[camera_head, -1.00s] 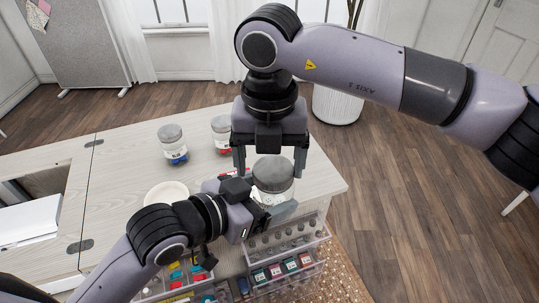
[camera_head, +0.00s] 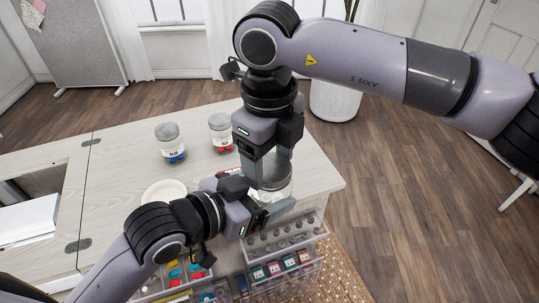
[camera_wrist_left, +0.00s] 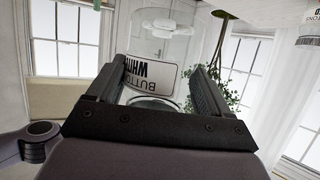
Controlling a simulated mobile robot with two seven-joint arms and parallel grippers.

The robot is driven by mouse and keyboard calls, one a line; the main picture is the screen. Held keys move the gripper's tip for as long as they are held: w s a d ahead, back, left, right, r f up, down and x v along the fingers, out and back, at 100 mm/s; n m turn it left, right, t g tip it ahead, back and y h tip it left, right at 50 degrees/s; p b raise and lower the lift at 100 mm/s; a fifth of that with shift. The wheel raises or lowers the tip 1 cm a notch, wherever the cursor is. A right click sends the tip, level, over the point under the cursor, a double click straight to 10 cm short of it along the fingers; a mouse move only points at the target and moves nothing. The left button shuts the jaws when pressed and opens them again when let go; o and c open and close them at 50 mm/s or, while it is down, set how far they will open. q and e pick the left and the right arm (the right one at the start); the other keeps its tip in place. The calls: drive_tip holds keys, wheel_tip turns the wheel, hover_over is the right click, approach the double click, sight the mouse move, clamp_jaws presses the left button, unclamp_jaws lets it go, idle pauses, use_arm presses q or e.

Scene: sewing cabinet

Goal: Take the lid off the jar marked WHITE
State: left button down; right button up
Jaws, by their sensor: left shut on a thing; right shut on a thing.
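My left gripper (camera_head: 268,213) comes in low from the left and is shut on the jar's body. My right gripper (camera_head: 266,180) points down from above and is shut on the grey lid at the jar's top.
Two grey-lidded jars, one with blue contents (camera_head: 171,143) and one with red (camera_head: 221,133), stand farther back. A pale round dish (camera_head: 164,192) lies left of my left gripper. Clear drawers (camera_head: 285,238) stick out below the front edge.

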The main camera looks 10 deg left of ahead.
drive_tip(key=n, duration=0.6)
drive_tip(key=shift+s+a+r+n, duration=0.1)
drive_tip(key=shift+s+a+n, duration=0.15)
drive_tip(key=shift+s+n, duration=0.1)
drive_tip(key=n, duration=0.5)
drive_tip(key=shift+d+n, duration=0.1)
drive_tip(key=shift+n, duration=0.25)
drive_tip(key=shift+r, duration=0.15)
drive_tip(key=shift+w+d+r, duration=0.1)
drive_tip(key=shift+w+r, duration=0.05)
drive_tip(key=shift+r, duration=0.8)
drive_tip(key=shift+r, duration=2)
drive_tip(key=shift+r, duration=0.1)
